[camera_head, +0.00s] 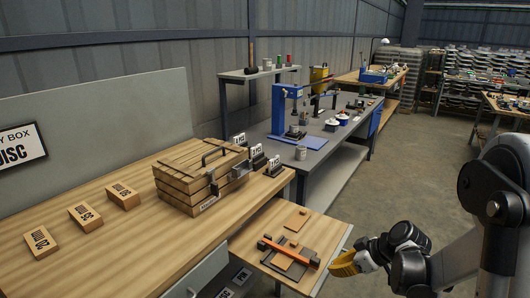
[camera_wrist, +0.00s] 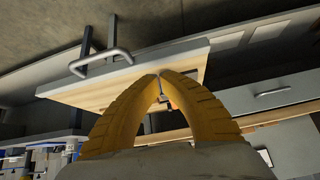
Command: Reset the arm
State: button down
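My gripper (camera_head: 343,264) has yellow fingers and is at the lower right of the head view, beside the front right edge of the low wooden side table (camera_head: 318,228). In the wrist view, the two ridged fingers of my gripper (camera_wrist: 160,76) come together at the tips, with nothing visible held between them. My grey and black arm comes in from the right side of the head view and is bent.
A wooden crate (camera_head: 185,181) with a metal handle stands on the wooden bench (camera_head: 150,240), near several labelled blocks. An orange-handled tool (camera_head: 290,250) lies on the side table. A blue press (camera_head: 285,108) stands behind. Open floor (camera_head: 420,160) lies to the right.

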jog(key=s+a+r+m+h, duration=0.3)
jog(key=s+a+r+m, duration=0.15)
jog(key=s+r, duration=0.65)
jog(key=s+r+m+t+h, duration=0.2)
jog(key=s+r+m, duration=0.3)
jog(key=s, duration=0.4)
jog(key=shift+s+a+r+h, duration=0.2)
jog(key=shift+a+r+h, duration=0.15)
jog(key=shift+r+h, duration=0.15)
